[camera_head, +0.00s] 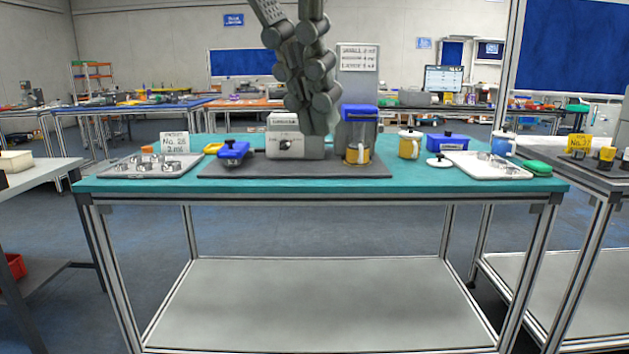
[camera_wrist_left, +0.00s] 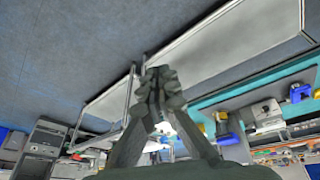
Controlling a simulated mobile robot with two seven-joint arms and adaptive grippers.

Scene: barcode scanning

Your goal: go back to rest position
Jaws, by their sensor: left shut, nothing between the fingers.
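My left gripper (camera_head: 316,122) hangs into the head view from the top, in front of the table's back middle. Its dark grey linkages hide part of the machine behind. In the left wrist view its fingertips (camera_wrist_left: 160,82) are together, with nothing held between them. The wrist view is tilted and shows floor, table frame and the table's edge beyond the fingers. My right gripper is not in view.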

